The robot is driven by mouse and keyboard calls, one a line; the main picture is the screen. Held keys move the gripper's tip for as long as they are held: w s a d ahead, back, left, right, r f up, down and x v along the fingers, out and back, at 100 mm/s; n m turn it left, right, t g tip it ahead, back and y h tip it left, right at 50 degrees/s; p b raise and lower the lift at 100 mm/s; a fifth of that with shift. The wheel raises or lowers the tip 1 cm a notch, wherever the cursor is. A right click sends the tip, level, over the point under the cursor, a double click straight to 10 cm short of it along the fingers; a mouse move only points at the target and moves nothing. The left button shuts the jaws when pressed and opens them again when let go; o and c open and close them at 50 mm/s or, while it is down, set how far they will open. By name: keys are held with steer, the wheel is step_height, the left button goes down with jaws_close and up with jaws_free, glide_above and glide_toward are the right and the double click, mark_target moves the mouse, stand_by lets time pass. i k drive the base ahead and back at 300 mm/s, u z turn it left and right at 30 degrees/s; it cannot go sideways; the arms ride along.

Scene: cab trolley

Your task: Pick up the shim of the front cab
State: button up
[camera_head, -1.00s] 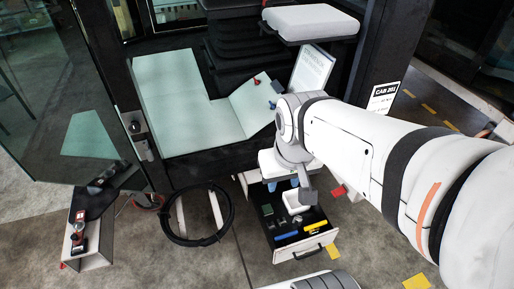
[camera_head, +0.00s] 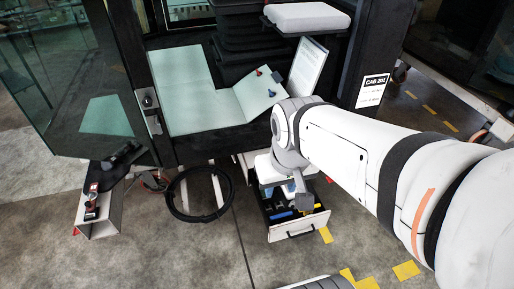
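The front cab (camera_head: 205,118) stands ahead, with an open glass door at left and a "CAB" label (camera_head: 372,90) on its right pillar. I cannot pick out a shim for certain. Below the cab floor, an open drawer (camera_head: 299,228) holds small items, among them a blue one (camera_head: 281,215) and a yellow one (camera_head: 311,208). My gripper (camera_head: 283,192) hangs over the rear of this drawer and hides much of its inside. Its fingers are mostly hidden behind the wrist, so its opening does not show.
A step (camera_head: 100,212) with small red and dark items is at left. A seat cushion (camera_head: 306,16) is above my arm. Yellow patches (camera_head: 406,270) mark the floor, which is clear in front.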

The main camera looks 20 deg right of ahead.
mark_target(281, 207)
steer(key=u, duration=0.05)
steer(key=k, duration=0.4)
steer(key=z, duration=0.5)
steer(key=i, duration=1)
steer(key=z, duration=1.45)
